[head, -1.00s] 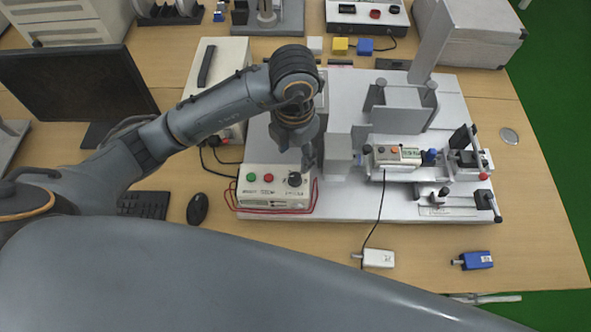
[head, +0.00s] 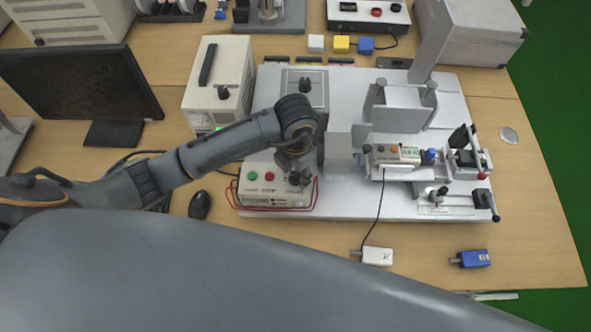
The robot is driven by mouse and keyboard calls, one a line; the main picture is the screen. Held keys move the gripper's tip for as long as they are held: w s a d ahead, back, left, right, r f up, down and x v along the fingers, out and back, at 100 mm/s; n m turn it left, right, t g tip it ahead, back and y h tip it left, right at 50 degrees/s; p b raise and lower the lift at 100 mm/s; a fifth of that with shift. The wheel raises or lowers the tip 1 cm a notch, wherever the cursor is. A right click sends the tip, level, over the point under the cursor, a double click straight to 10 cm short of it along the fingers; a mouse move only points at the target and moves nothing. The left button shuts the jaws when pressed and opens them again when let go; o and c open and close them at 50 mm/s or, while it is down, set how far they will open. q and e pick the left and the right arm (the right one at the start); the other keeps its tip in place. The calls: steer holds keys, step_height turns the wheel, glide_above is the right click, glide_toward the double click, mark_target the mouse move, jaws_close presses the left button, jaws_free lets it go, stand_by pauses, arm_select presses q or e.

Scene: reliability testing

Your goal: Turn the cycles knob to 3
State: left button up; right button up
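The cream control box (head: 262,197) sits at the front left of the light grey base plate. It has a green button, a red button and a dark knob (head: 293,178) near its right end; I take this for the cycles knob. Its scale marks are too small to read. My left gripper (head: 304,179) points down over the right end of the box, close to the knob. The fingers are small and dark, and I cannot tell whether they touch the knob or are open. My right gripper is not in view.
A grey upright block (head: 338,152) stands just right of my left gripper. Further right is a test fixture with a small control unit (head: 396,154). A cream power unit (head: 218,85) stands behind my arm. A black mouse (head: 200,205) lies left of the box.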

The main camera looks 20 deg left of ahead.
arm_select(q)
jaws_close()
steer(key=shift+f+m+b, duration=0.15)
steer(key=shift+m+b, duration=0.45)
steer(key=shift+b, duration=0.15)
steer(key=m+b, duration=0.9)
steer(key=b, duration=0.3)
steer(key=shift+f, duration=0.1)
steer(key=shift+r+m+b, duration=0.25)
steer(key=shift+m+b, duration=0.65)
steer(key=shift+b, duration=0.35)
steer(key=shift+o, duration=2)
jaws_free()
